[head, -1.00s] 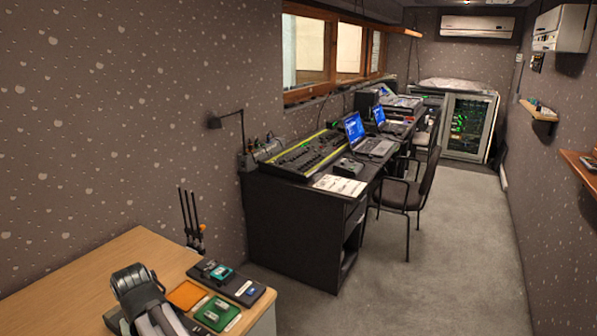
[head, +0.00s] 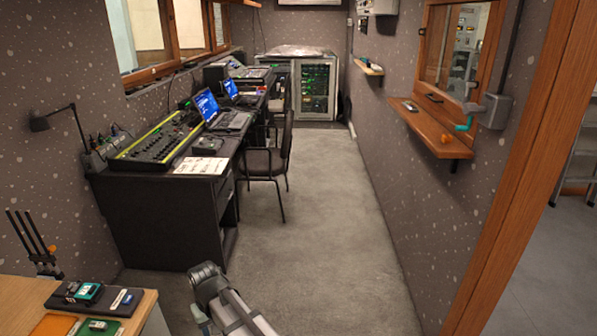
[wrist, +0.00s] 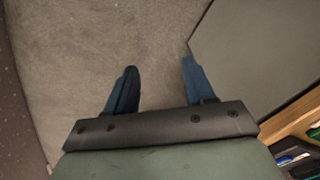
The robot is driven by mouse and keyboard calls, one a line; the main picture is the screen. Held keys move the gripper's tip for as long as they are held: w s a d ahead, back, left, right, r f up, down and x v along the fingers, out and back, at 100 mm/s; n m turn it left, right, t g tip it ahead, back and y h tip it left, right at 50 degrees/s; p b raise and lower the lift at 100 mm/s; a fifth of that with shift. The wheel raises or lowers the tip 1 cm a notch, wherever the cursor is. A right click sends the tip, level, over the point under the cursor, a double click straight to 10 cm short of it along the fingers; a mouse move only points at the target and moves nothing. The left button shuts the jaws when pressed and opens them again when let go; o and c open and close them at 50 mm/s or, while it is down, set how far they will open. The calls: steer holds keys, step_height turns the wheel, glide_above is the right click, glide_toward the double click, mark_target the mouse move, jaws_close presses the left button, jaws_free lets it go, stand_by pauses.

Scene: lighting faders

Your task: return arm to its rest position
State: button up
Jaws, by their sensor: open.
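My gripper (wrist: 158,85) shows in the wrist view with its two dark blue fingers spread apart and nothing between them. It hangs over the grey carpet (wrist: 90,40), clear of the furniture. In the head view part of my arm (head: 232,308) shows at the bottom centre, over the carpet to the right of the wooden table (head: 28,291). The fingers are not visible in the head view.
A black device (head: 88,294), an orange pad (head: 55,326) and a green pad (head: 98,327) lie on the wooden table. A black desk (head: 165,220) with a fader console (head: 155,140) stands along the left wall. A chair (head: 266,163) stands beside it. The carpet aisle is free.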

steer(key=w+d+f+m, duration=0.2)
steer(key=w+d+f, duration=0.1)
steer(key=d, duration=0.8)
steer(key=w+d+f+m, duration=0.2)
steer(key=d+f, duration=0.2)
steer(key=d, duration=0.7)
steer(key=s+d+f+m, duration=0.2)
steer(key=d, duration=0.8)
steer(key=s+d+f+m, duration=0.1)
steer(key=d+f, duration=0.2)
steer(key=d, duration=0.7)
steer(key=s+f+g, duration=0.3)
steer(key=s+f, duration=0.7)
steer(key=s, duration=0.5)
steer(key=s+f+g, duration=0.3)
steer(key=s+f, duration=0.7)
steer(key=s, duration=0.5)
steer(key=shift+f+g, duration=0.25)
steer(key=shift+g, duration=0.15)
